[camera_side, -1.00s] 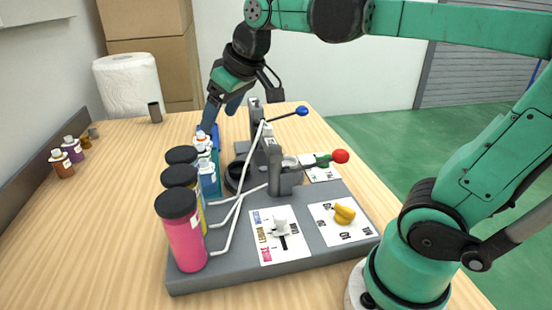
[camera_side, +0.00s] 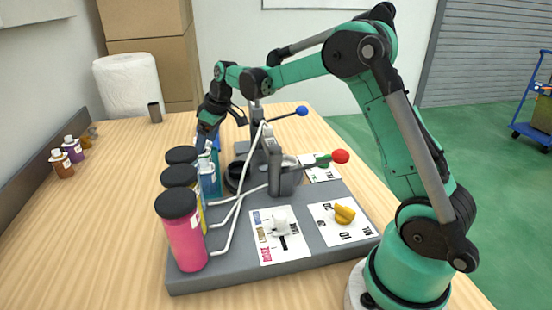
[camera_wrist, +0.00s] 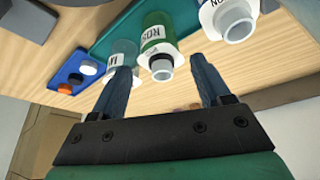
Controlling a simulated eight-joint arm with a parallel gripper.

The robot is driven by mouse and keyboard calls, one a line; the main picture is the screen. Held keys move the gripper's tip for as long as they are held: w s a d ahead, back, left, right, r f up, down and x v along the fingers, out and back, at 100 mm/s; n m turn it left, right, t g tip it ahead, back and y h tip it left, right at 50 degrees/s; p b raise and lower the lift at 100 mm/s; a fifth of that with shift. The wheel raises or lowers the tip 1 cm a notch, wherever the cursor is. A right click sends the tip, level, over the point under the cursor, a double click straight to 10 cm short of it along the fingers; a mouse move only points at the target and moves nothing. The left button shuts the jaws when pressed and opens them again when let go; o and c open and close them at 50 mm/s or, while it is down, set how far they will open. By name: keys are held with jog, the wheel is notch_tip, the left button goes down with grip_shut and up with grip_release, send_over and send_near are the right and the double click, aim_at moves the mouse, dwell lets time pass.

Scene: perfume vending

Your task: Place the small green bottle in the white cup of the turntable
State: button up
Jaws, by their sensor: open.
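In the wrist view a small green bottle (camera_wrist: 155,30) has a white label and a round grey open neck. My gripper (camera_wrist: 160,62) is open, with one dark finger on either side of the bottle's neck. I cannot tell whether either finger touches it. In the side view my gripper (camera_side: 207,138) points down just behind the big tubes, and the green bottle cannot be picked out there. A dark round part (camera_side: 232,176), perhaps the turntable, is partly hidden behind the bottles. I cannot make out its white cup.
A clear bottle (camera_wrist: 123,50) and a white-labelled bottle (camera_wrist: 228,18) stand close on either side. A blue tray (camera_wrist: 75,68) holds small caps. Pink (camera_side: 186,240), yellow and blue tubes stand at the grey base's left edge. Levers with red (camera_side: 340,156) and blue (camera_side: 302,111) knobs stick out.

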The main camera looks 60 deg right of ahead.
jog(key=shift+x, duration=2.95)
jog(key=shift+s, duration=0.1)
grip_shut()
jog(key=shift+r, duration=0.1)
